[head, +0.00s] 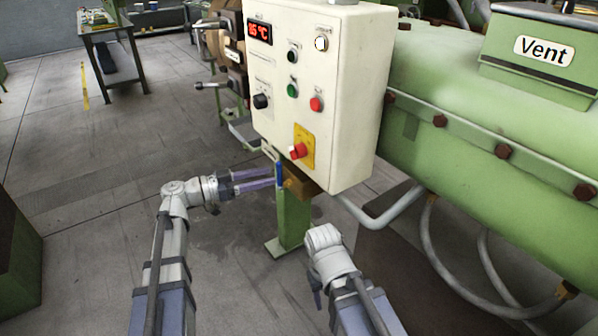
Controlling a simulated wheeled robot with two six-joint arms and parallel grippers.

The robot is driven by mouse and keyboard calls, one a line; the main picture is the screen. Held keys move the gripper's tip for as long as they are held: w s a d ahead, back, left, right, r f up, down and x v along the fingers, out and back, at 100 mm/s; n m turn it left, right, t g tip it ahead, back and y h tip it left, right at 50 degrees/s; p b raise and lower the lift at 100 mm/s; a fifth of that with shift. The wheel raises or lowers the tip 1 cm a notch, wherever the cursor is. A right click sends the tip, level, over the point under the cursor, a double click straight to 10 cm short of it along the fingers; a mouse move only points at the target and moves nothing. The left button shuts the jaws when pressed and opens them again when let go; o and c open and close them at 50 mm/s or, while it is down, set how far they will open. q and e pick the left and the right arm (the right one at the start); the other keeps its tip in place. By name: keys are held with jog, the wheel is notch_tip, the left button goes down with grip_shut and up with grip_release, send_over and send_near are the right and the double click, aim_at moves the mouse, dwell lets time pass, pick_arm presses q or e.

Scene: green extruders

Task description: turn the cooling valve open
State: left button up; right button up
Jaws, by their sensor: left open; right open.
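The cooling valve shows as a brass-coloured body (300,186) under the lower left corner of the control box, with a blue lever (279,175) on its left side. The lever stands roughly upright. My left gripper (273,177) points right, with its two purple fingers apart and their tips right at the blue lever. I cannot tell whether they touch it or whether the lever lies between them.
The white control box (350,100) overhangs the valve, with a red-and-yellow switch (299,151) low on its front. The green post (292,222) stands below. The green extruder barrel (450,90) and a grey pipe (385,217) fill the right.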

pick_arm(q)
jog(key=shift+w+r, duration=0.3)
jog(key=shift+r, duration=0.1)
jog(key=shift+x, duration=3.85)
jog(key=shift+r, duration=0.15)
jog(key=shift+c, duration=0.3)
grip_shut()
